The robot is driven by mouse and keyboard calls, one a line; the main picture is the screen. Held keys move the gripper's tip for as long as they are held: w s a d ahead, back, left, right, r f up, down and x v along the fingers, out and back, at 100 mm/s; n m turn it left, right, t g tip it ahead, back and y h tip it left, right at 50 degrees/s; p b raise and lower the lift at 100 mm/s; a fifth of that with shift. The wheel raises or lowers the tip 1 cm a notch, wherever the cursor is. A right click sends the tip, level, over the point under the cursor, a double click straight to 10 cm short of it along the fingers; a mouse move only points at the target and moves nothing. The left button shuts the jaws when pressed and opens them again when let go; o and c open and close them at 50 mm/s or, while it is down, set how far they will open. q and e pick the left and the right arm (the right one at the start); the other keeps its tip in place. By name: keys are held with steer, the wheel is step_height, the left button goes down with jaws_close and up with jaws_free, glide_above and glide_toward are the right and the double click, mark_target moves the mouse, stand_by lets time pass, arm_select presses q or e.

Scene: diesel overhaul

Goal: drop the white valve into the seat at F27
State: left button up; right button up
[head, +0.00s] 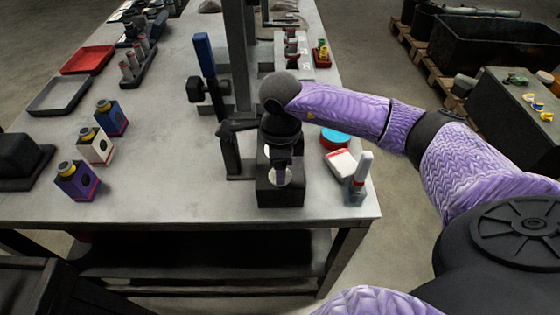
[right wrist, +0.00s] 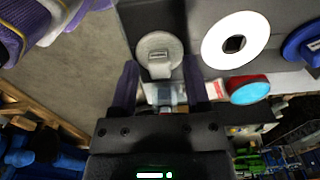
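My right gripper (head: 281,172) points down over a black block (head: 281,195) at the table's front edge. In the right wrist view its two fingers (right wrist: 160,72) stand apart, with no held thing clear between them. A pale grey disc with a small plate (right wrist: 158,48) lies beyond the fingertips. I cannot tell whether either is the white valve, and no F27 mark is legible. My left gripper is not in view.
Right of the block are a white-and-red box (head: 340,162), a cyan-lidded tin (head: 336,137) and a grey upright piece (head: 361,178). A dark stand (head: 238,60) rises behind. Several yellow-capped bottles (head: 96,145) stand left.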

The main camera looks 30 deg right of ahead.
jaws_close()
steer(key=shift+r+p, duration=2.3)
steer(key=shift+r, duration=0.75)
